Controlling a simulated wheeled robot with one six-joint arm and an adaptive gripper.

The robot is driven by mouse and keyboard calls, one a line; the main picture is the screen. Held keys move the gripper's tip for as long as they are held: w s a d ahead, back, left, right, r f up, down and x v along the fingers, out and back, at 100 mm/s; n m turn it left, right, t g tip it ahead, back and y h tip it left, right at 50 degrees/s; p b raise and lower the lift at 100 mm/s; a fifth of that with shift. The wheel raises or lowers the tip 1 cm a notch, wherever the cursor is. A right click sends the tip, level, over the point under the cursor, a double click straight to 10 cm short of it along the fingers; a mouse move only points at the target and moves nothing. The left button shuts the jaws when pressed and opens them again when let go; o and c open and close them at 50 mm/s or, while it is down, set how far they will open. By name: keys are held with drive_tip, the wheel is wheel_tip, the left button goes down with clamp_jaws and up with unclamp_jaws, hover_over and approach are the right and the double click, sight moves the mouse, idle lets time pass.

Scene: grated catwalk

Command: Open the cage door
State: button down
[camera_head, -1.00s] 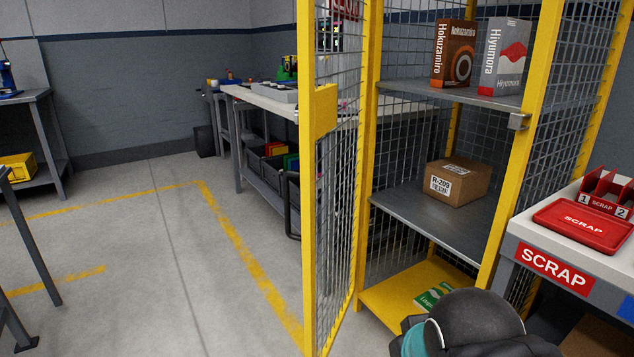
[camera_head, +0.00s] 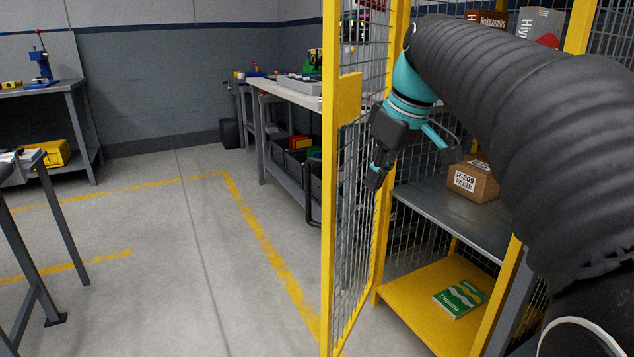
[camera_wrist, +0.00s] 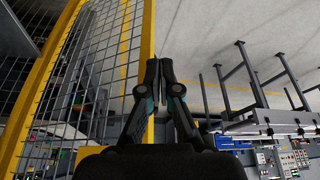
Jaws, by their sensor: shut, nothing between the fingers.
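The cage door (camera_head: 329,200) is a yellow frame with wire mesh, swung open on the left side of the cage, edge toward the head camera. A yellow plate (camera_head: 349,98) sits on its free edge. In the wrist view the door's yellow edge post (camera_wrist: 146,60) and mesh (camera_wrist: 75,75) fill the left side. My gripper (camera_head: 376,180) is shut and empty, pointing down on the inner side of the door, in front of the cage opening. In the wrist view its fingertips (camera_wrist: 160,66) meet close to the post; whether they touch it I cannot tell.
Inside the cage are a box marked R-209 (camera_head: 474,181) on the grey shelf (camera_head: 440,216) and a green pack (camera_head: 460,298) on the yellow floor. A workbench (camera_head: 290,92) stands behind the door. Open floor (camera_head: 150,250) lies to the left.

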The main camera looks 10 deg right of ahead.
drive_tip(key=w+d+r+n+y, duration=0.1)
drive_tip(key=w+d+r+n, duration=0.2)
drive_tip(key=w, duration=0.4)
drive_tip(key=n+b, duration=0.1)
drive_tip(key=b, duration=0.1)
hover_over(334, 200)
drive_tip(key=s+d, duration=0.2)
drive_tip(key=shift+f, duration=4.5)
drive_tip(key=shift+w+a+g, duration=0.2)
drive_tip(key=shift+w+g, duration=0.05)
drive_tip(key=shift+g, duration=0.05)
